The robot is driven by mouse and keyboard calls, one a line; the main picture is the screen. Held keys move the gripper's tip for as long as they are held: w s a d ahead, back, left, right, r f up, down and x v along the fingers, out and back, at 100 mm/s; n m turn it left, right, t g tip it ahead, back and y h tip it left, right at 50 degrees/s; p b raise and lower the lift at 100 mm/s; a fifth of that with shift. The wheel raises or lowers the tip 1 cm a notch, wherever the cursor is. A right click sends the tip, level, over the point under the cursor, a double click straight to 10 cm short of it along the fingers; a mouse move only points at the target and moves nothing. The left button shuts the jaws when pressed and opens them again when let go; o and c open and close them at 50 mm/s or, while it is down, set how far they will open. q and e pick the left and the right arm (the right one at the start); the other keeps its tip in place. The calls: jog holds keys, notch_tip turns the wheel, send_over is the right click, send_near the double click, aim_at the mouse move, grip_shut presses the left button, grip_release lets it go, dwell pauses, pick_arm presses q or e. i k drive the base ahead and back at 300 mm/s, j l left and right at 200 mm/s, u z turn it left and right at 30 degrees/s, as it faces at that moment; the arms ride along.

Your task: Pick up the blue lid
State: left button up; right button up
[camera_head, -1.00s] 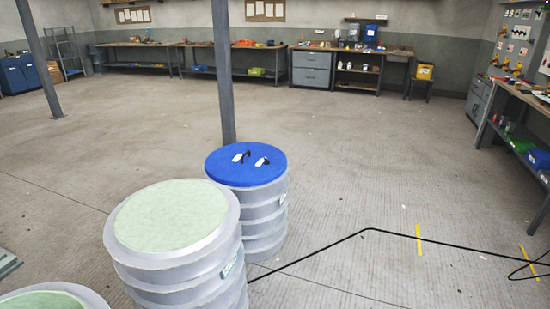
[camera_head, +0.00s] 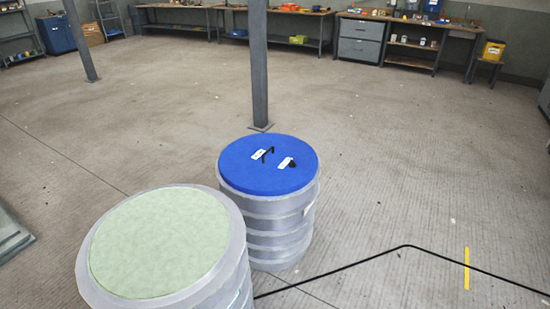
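The blue lid (camera_head: 250,177) is round and flat and lies on top of a grey ribbed drum (camera_head: 283,232) near the middle of the head view. Two small handles with white tags, a left one (camera_head: 262,154) and a right one (camera_head: 288,163), sit on its upper face. Neither of my grippers shows in the view.
A larger drum with a pale green top (camera_head: 160,243) stands in front and to the left of the blue-lidded one. A grey post (camera_head: 259,70) rises behind the lid. A black cable (camera_head: 360,262) crosses the floor at right. Workbenches (camera_head: 390,40) line the back wall. Open floor (camera_head: 420,160) lies to the right.

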aim_at(257, 164)
jog(key=u, duration=0.55)
jog(key=i+l+u, duration=0.2)
jog(key=u, duration=0.3)
jog(key=i+l+u, duration=0.1)
jog(key=l+u, duration=0.85)
jog(key=i+j, duration=0.05)
jog(key=j, duration=0.05)
